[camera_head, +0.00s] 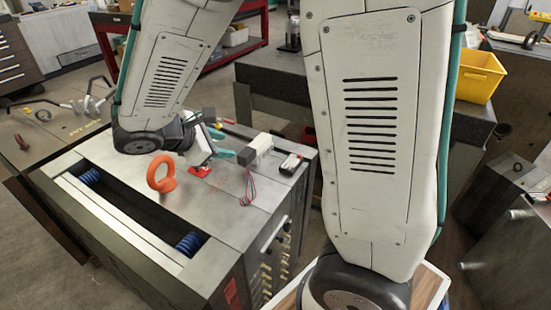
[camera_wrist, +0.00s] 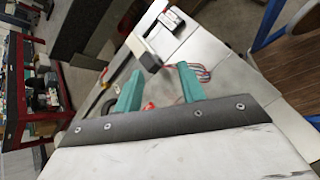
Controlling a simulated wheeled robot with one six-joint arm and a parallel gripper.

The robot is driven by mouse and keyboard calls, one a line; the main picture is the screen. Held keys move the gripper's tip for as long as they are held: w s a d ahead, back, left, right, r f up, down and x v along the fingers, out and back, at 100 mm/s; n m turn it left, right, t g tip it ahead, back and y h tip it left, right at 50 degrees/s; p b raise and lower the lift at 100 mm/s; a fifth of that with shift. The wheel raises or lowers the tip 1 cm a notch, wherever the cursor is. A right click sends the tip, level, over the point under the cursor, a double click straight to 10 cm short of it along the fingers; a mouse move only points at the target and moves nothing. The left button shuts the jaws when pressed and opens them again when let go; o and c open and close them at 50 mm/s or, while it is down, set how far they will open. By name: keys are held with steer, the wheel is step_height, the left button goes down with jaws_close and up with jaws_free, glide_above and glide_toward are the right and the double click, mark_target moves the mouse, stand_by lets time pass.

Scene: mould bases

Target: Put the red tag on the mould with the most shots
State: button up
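A small red tag (camera_head: 201,171) lies on the top of the near mould (camera_head: 225,205), just in front of my gripper (camera_head: 221,143). A bit of red (camera_wrist: 150,106) shows low between the fingers in the wrist view, partly hidden by my gripper. My gripper also shows there (camera_wrist: 160,76), with its two teal fingers apart and nothing visibly held. A small black-and-white counter (camera_head: 290,163) sits at the right edge of the near mould; it also shows in the wrist view (camera_wrist: 171,18). Its digits are too small to read. Another mould (camera_head: 50,140) stands at the left.
An orange eye bolt (camera_head: 161,174) stands on the near mould. A grey-and-white block (camera_head: 258,150) with red wires (camera_head: 247,190) lies right of my gripper. A yellow bin (camera_head: 479,75) stands at the right. A red cart (camera_head: 225,55) stands behind.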

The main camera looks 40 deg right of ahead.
steer(key=s+r+m+y, duration=0.3)
steer(key=s+m, duration=0.1)
steer(key=s, duration=0.3)
steer(key=s+r+m+y, duration=0.2)
steer(key=s+m+y, duration=0.1)
steer(key=s+m, duration=0.2)
steer(key=s+a+r+m+y, duration=0.1)
steer(key=s+r+m+y, duration=0.2)
steer(key=s, duration=0.6)
steer(key=shift+r+m+y, duration=0.3)
steer(key=shift+m+y, duration=0.3)
steer(key=shift+m, duration=0.4)
